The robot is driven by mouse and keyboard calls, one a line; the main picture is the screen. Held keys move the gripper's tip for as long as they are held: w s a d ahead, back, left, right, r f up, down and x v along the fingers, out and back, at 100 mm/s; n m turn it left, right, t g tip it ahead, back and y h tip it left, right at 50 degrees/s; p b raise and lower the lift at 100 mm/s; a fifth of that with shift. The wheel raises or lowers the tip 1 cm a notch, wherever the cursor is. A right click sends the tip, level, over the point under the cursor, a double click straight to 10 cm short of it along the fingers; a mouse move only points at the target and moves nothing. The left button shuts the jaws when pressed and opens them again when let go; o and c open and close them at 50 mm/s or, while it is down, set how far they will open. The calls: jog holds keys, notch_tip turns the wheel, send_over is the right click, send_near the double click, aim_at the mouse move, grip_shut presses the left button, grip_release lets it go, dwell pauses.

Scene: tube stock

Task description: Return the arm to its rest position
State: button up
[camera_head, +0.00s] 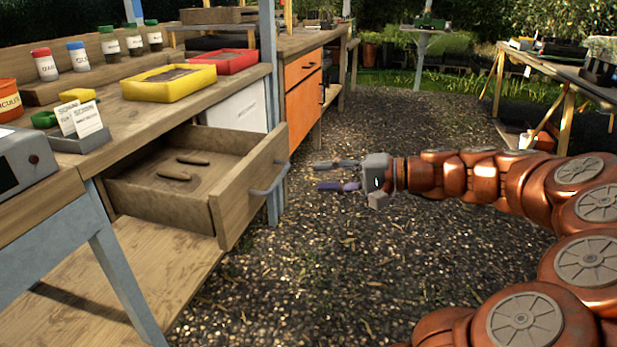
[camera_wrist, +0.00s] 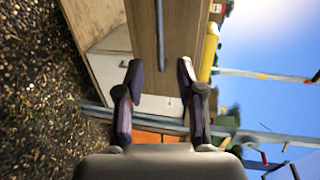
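My gripper (camera_head: 338,176) is at the end of my copper-coloured arm, held in the air to the right of the open drawer. Its two fingers are apart, with nothing between them, and they point left toward the drawer's handle (camera_head: 270,180) without touching it. The wrist view also shows the parted fingers (camera_wrist: 160,85), with the drawer front (camera_wrist: 172,30) beyond them. The wooden drawer (camera_head: 237,200) is pulled out of the bench and holds two brown, elongated objects (camera_head: 185,168).
The wooden bench (camera_head: 110,100) at left carries a yellow tray (camera_head: 150,92), a red tray (camera_head: 250,60), several bottles and a grey device (camera_head: 22,160). An orange cabinet (camera_head: 302,95) stands behind. A table (camera_head: 570,75) is at the right. The gravel floor (camera_head: 390,115) between is clear.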

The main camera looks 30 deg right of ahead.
jog(key=shift+s+d+r, duration=0.1)
jog(key=shift+s+d, duration=0.25)
jog(key=shift+s, duration=0.05)
jog(key=shift+a, duration=0.1)
jog(key=s+a+r+n+g+h+p, duration=0.1)
jog(key=s+a+r+n+g+p, duration=0.3)
jog(key=a+p, duration=0.6)
jog(key=s+a+r+n+g+p, duration=0.2)
jog(key=s+a+r+g+p, duration=0.3)
jog(key=a+p, duration=0.45)
jog(key=s+r+n+g+h+p, duration=0.4)
jog(key=s+r+h+p, duration=0.5)
jog(key=p, duration=1)
jog(key=s+r, duration=0.4)
jog(key=s, duration=0.2)
jog(key=shift+s+d+g, duration=0.25)
jog(key=shift+d+g, duration=0.05)
